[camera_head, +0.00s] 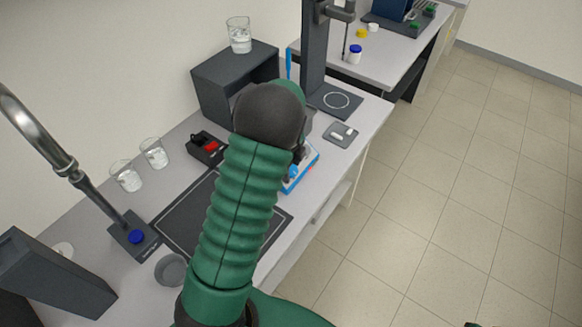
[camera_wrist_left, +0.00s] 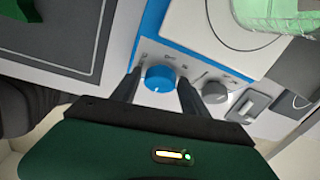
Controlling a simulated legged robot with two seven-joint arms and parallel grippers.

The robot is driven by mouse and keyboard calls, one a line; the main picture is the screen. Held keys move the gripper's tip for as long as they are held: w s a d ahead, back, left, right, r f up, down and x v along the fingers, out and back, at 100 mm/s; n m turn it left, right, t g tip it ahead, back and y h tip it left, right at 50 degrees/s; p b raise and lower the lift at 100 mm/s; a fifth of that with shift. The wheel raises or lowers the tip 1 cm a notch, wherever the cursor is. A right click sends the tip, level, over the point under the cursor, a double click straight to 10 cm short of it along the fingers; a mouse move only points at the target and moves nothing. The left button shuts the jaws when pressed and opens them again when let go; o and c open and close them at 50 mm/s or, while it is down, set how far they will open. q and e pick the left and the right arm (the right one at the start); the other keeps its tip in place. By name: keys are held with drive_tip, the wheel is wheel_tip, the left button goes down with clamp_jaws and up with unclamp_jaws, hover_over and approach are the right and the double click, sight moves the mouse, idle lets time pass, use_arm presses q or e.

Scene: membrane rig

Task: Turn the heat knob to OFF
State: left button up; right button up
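The blue-and-white hotplate (camera_head: 304,167) stands on the bench in the head view, partly hidden behind my left arm. In the left wrist view its front panel carries a blue knob (camera_wrist_left: 159,77) and a grey knob (camera_wrist_left: 214,92), with a rocker switch (camera_wrist_left: 252,104) to the right. A pale mark shows on the lower face of the blue knob; the panel lettering is too small to read. My left gripper (camera_wrist_left: 159,84) is open, its two dark fingers on either side of the blue knob. Some gap seems to show; contact is unclear.
A glass vessel (camera_wrist_left: 275,12) stands on the hotplate's white top. A black device with a red switch (camera_head: 207,147), glass beakers (camera_head: 154,153) and a dark mat (camera_head: 183,215) lie to the left. A small grey tray (camera_head: 341,134) lies to the right.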

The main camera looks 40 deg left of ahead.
use_arm(q)
drive_tip(key=shift+a, duration=0.1)
drive_tip(key=c, duration=0.5)
drive_tip(key=shift+w, duration=0.1)
drive_tip(key=c, duration=0.6)
drive_tip(key=shift+o, duration=0.2)
